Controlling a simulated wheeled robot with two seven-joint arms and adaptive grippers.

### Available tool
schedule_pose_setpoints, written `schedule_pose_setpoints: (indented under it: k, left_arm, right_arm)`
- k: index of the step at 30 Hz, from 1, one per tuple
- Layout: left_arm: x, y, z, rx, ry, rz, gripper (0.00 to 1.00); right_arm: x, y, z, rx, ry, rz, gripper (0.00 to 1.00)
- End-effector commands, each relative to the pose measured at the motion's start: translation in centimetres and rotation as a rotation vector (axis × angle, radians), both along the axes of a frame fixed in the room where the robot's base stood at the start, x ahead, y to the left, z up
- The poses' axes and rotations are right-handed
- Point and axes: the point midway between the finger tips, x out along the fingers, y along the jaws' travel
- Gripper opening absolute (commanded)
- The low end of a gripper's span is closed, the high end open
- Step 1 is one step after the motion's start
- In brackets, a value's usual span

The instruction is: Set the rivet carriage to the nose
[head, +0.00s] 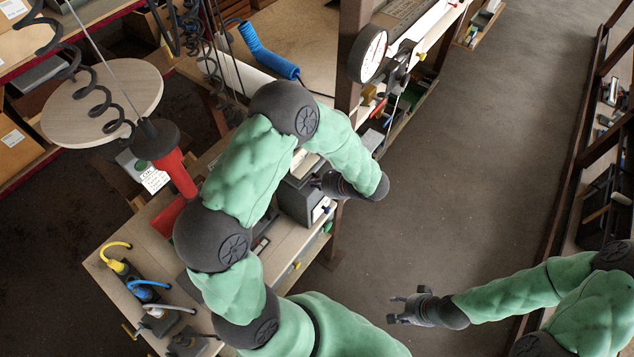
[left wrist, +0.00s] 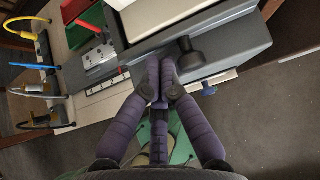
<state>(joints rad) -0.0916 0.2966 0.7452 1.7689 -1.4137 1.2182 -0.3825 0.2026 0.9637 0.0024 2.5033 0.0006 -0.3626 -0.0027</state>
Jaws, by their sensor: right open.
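A grey box-shaped machine (head: 300,205) stands on the wooden bench beside the left arm. In the left wrist view the machine (left wrist: 225,45) has a dark knob (left wrist: 190,58) on its side and a small blue knob (left wrist: 208,90) lower down. I cannot tell for sure which part is the rivet carriage or its nose. My left gripper (head: 318,182) is at the machine, and in the left wrist view its fingertips (left wrist: 160,78) are together just left of the dark knob, with nothing visible between them. My right gripper (head: 396,308) is open and empty over the floor.
Tools with yellow and blue hoses (head: 120,267) stand at the bench's left end. A red-handled tool (head: 175,172) hangs on a coiled cord near my left arm. A dial gauge (head: 373,55) is on a post behind. The aisle floor (head: 480,160) is clear.

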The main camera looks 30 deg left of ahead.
Motion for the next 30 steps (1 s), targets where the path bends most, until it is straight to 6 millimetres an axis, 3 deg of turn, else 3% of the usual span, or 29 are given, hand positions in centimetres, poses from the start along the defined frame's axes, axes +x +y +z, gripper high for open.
schedule_pose_setpoints:
  k: [12, 24, 30]
  left_arm:
    - [0.4, 5.6, -0.1, 0.000, -0.001, 0.003, 0.00]
    - [0.5, 5.8, 0.1, 0.003, -0.002, 0.001, 0.00]
    - [0.7, 4.8, 0.0, 0.001, -0.001, 0.000, 0.00]
  right_arm:
    - [0.0, 0.0, -1.8, 0.000, 0.000, 0.000, 0.49]
    - [0.0, 0.0, -1.7, 0.000, 0.000, 0.000, 0.49]
    - [0.0, 0.0, -1.8, 0.000, 0.000, 0.000, 0.49]
